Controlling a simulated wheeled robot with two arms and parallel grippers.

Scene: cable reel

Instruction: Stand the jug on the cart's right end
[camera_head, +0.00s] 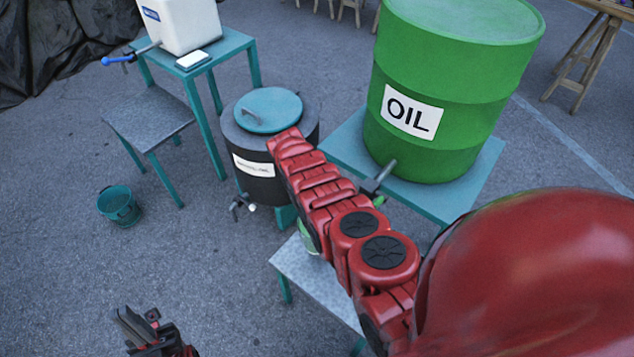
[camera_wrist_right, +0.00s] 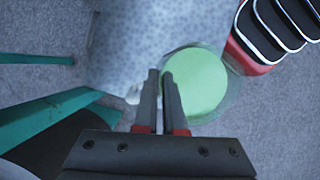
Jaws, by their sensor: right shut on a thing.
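A clear jug (camera_wrist_right: 232,97) with a bright green round surface inside shows from above in the right wrist view. In the head view only a small green part of it (camera_head: 309,238) shows beside my red right arm, over the low grey stand. My right gripper (camera_wrist_right: 163,76) has its two dark fingers close together at the jug's near left side and is shut on it. The exact part gripped is hard to see. My left gripper (camera_head: 138,322) is low at the bottom left over bare floor, apart from everything. The cart cannot be made out in these views.
A green oil drum (camera_head: 450,80) stands on a teal table (camera_head: 345,150). A dark lidded container (camera_head: 262,160) with a tap stands left of it. The low grey stand (camera_head: 305,283) is below my right arm. A teal bucket (camera_head: 119,206) sits on open floor at left.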

